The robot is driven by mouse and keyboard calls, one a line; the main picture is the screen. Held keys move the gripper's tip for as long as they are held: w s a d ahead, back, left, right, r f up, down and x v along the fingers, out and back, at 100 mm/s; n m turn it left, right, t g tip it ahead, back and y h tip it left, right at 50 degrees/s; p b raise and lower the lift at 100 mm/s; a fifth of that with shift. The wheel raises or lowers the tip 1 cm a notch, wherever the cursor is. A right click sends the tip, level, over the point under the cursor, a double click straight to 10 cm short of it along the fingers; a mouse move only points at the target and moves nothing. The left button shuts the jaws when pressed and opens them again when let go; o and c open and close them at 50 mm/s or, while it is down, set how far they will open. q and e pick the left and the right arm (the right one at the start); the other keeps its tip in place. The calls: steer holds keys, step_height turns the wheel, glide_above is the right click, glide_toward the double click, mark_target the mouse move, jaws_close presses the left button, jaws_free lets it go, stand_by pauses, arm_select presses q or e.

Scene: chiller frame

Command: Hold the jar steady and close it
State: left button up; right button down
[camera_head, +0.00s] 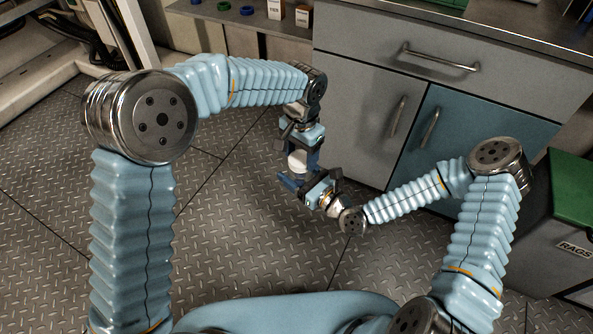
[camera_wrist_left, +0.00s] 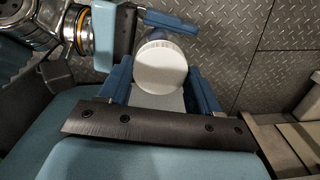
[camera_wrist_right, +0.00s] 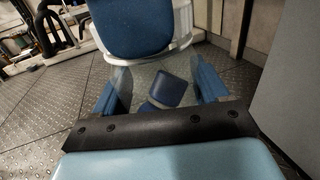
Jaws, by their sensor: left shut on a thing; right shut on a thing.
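A white round lid (camera_wrist_left: 160,66) sits between the blue fingers of my left gripper (camera_wrist_left: 162,88), which is shut on it. In the head view the lid (camera_head: 297,161) shows as a small white piece between both grippers. My left gripper (camera_head: 299,150) reaches in from above it. My right gripper (camera_head: 303,187) is below it, shut on the clear jar (camera_wrist_right: 138,84), whose see-through wall shows between its fingers in the right wrist view. The lid's white rim (camera_wrist_right: 184,38) is at the jar's far end, partly behind a blue left finger. I cannot tell how tightly it is seated.
A grey cabinet (camera_head: 355,110) with a blue door (camera_head: 465,135) stands behind the grippers. A dark bin with a green lid (camera_head: 573,190) is at the right. A shelf (camera_head: 245,17) with small items is at the back. The metal floor (camera_head: 235,235) around the grippers is clear.

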arm_select(q)
steer(key=m, duration=0.6)
steer(key=shift+m, duration=0.3)
steer(key=m, duration=1.2)
steer(key=shift+m, duration=0.3)
steer(key=o, duration=1.2)
steer(key=shift+o, duration=0.2)
step_height(320, 180, up, 12)
steer(key=shift+s, duration=0.1)
